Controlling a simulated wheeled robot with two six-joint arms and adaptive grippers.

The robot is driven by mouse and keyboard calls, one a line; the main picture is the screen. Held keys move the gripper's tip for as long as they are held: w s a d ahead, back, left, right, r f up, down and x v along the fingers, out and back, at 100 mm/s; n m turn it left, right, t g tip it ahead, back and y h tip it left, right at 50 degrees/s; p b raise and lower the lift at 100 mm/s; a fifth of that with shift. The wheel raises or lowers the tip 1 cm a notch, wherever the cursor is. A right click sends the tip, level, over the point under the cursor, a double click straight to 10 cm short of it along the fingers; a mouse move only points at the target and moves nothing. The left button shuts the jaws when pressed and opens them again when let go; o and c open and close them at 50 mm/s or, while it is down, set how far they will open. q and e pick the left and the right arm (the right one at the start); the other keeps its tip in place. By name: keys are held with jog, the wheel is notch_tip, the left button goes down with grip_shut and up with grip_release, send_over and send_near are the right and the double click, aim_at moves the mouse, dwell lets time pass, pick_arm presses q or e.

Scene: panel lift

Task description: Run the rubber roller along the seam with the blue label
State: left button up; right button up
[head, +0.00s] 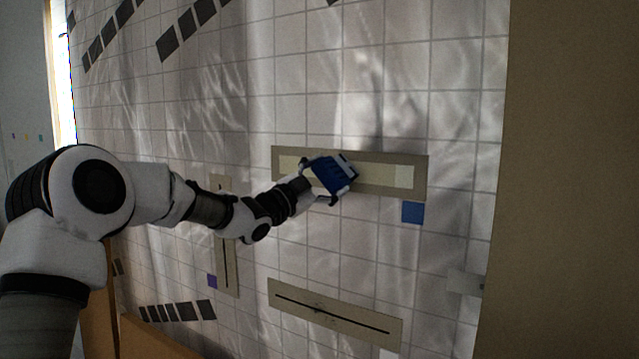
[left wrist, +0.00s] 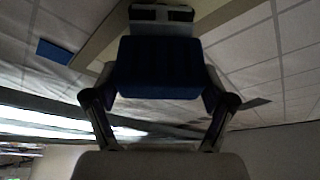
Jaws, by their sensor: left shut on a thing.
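The blue label (head: 413,212) is a small square on the tiled wall, just below the right end of a beige plate with a pale strip, the seam (head: 403,174). My left gripper (head: 328,180) is shut on the blue roller (head: 337,175), in front of the middle of this strip. The roller covers part of the strip; I cannot tell whether it touches. In the left wrist view the blue roller body (left wrist: 160,68) sits between the fingers, with a grey-white end beyond it. The blue label also shows there at upper left (left wrist: 54,52). My right gripper is not in view.
A lower beige plate (head: 335,315) bears a dark line. A vertical plate (head: 229,265) with a dark line stands behind my left arm, with a purple label (head: 212,281) beside it. Dark rectangles dot the wall. A brown panel (head: 565,180) borders the right.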

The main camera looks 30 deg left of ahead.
aim_at(344, 184)
pick_arm(q)
jog(key=shift+d+f+b, duration=0.1)
jog(key=shift+d+b, duration=0.35)
jog(key=shift+d, duration=0.75)
jog(key=shift+d+b, duration=0.7)
jog(key=shift+d, duration=0.55)
jog(key=shift+d+b, duration=0.35)
jog(key=shift+d, duration=0.25)
jog(key=d+b, duration=0.4)
jog(key=d, duration=0.6)
jog(key=shift+s+d+b, duration=0.25)
jog(key=shift+d+b, duration=0.05)
jog(key=shift+d, duration=0.05)
